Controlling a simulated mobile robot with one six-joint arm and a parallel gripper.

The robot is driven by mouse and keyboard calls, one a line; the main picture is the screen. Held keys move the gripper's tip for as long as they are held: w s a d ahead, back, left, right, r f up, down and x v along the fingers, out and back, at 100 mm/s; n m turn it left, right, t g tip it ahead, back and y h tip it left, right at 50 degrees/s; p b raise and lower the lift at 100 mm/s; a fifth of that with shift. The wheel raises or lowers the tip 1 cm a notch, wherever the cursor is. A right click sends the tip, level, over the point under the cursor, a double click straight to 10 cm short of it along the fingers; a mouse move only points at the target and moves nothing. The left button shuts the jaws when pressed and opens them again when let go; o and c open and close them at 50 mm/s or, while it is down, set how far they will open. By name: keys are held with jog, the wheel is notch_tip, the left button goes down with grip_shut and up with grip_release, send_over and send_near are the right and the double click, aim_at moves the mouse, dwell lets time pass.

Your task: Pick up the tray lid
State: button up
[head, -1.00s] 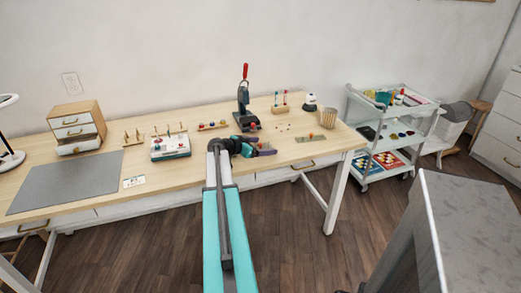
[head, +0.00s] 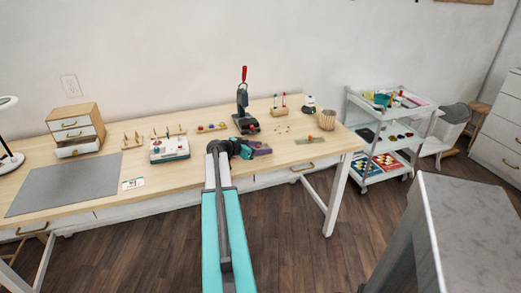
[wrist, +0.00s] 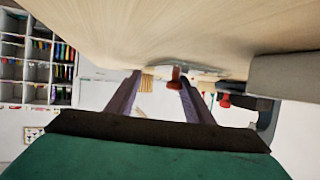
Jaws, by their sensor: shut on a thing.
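My gripper (head: 262,148) is low over the front of the wooden table, in front of the black press. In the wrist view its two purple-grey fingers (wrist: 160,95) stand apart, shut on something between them. I take this to be the tray lid, but its outline cannot be made out. In the head view my arm and gripper hide the held thing.
The wooden table (head: 80,155) bears a black press (head: 246,122) with a red handle, a white and teal box (head: 170,148), a grey mat (head: 65,185) and a woven cup (head: 327,120). A white cart (head: 350,105) stands right. A grey-topped cabinet (head: 480,210) is nearer.

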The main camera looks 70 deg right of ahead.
jog(key=shift+w+r, duration=0.1)
jog(key=shift+r, duration=0.35)
grip_shut()
jog(key=shift+w+a+r+b, duration=0.1)
jog(key=shift+a+r+b, duration=0.15)
jog(key=shift+r, duration=0.35)
jog(key=shift+a+r+b, duration=0.1)
jog(key=shift+r+b, duration=0.1)
jog(key=shift+r, duration=0.4)
jog(key=w+a, duration=0.2)
jog(key=a, duration=0.2)
jog(key=w+a+r+b, duration=0.1)
jog(key=w+a, duration=0.1)
jog(key=a, duration=0.3)
jog(key=w+a+b, duration=0.1)
jog(key=w+a, duration=0.1)
jog(key=a, duration=0.3)
jog(key=shift+r, duration=0.25)
